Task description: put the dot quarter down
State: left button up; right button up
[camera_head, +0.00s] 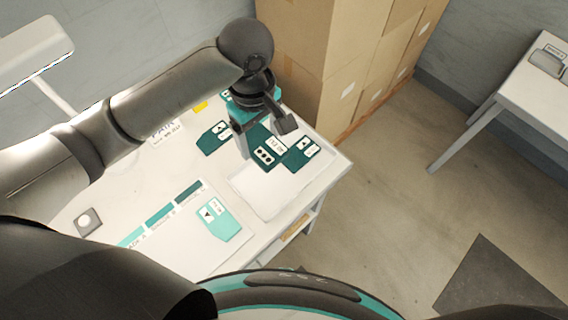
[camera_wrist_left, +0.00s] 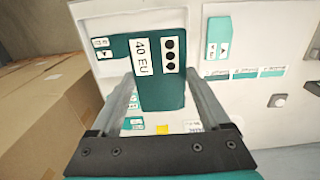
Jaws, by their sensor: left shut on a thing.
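The dot quarter (camera_head: 265,158) is a dark teal piece with a white label of three black dots and a second label reading "40 EU". My left gripper (camera_head: 264,138) is shut on it, near the table's right end. In the left wrist view the dot quarter (camera_wrist_left: 158,90) sits between the two fingers (camera_wrist_left: 162,78). It partly overlaps the view of another dark teal piece (camera_head: 304,152) to its right. I cannot tell how high it is above the table. My right gripper is not in view.
Cardboard boxes (camera_head: 335,60) stand behind the white table (camera_head: 75,205).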

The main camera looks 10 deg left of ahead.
pick_arm(q)
jog(key=b, duration=0.3)
send_over(266, 185)
notch_tip(266, 185, down, 14)
jog(key=shift+f, duration=0.1)
jog(key=shift+f+b, duration=0.35)
jog(key=shift+f, duration=2.3)
jog(key=shift+f, duration=0.1)
jog(key=o, duration=1.2)
notch_tip(266, 185, up, 12)
jog(key=p, duration=0.2)
jog(key=shift+p, duration=0.3)
